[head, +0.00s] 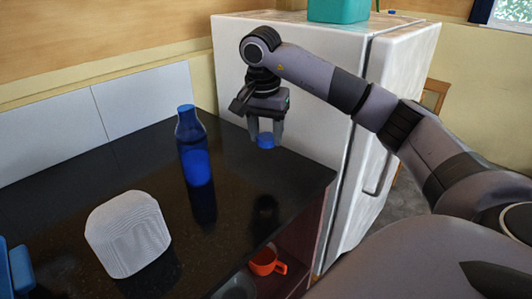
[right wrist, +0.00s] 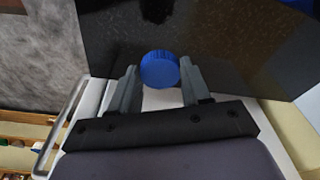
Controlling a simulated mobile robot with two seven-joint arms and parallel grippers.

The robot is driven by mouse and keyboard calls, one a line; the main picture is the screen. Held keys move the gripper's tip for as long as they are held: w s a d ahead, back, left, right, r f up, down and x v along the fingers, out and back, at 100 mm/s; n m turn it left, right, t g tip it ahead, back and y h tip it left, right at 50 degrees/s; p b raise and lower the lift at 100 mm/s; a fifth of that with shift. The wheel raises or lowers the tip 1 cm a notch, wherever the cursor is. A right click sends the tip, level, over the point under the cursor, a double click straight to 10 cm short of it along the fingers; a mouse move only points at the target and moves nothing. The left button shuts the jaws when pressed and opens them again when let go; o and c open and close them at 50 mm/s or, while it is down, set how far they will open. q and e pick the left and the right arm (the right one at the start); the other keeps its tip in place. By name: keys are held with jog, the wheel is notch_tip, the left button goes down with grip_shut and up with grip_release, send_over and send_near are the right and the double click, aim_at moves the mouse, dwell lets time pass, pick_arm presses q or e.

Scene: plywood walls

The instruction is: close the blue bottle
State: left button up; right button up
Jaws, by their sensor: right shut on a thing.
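The blue bottle (head: 194,150) stands upright on the black counter, its top without a cap. My right gripper (head: 266,138) is shut on a round blue cap (head: 265,141), held above the counter to the right of the bottle and apart from it. In the right wrist view the blue cap (right wrist: 160,69) sits between the two fingertips (right wrist: 160,80), with the dark counter beyond it. The bottle does not show clearly in the right wrist view. My left gripper is not in view.
A light grey rounded speaker-like block (head: 128,234) stands on the black counter (head: 100,185) in front. A blue object (head: 15,268) is at the left edge. A white fridge (head: 320,85) stands close behind my right gripper. An orange mug (head: 266,262) sits below the counter edge.

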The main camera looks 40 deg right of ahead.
aim_at(266, 138)
notch_tip(266, 138, up, 11)
jog(key=p, duration=0.3)
dwell(0.5)
jog(key=s+a+f+n, duration=0.2)
jog(key=a+f+n, duration=0.2)
jog(key=a+f, duration=0.2)
jog(key=s+a+f+n+y, duration=0.1)
jog(key=s+a+f+n, duration=0.1)
jog(key=a+f+n, duration=0.2)
jog(key=s+a+f+n+t, duration=0.1)
jog(key=a+f+n, duration=0.3)
jog(key=a+f, duration=0.4)
jog(key=shift+s+a+n+y, duration=0.3)
jog(key=shift+s+a, duration=0.5)
jog(key=shift+a, duration=0.05)
jog(key=shift+d+r, duration=0.1)
jog(key=shift+d, duration=0.05)
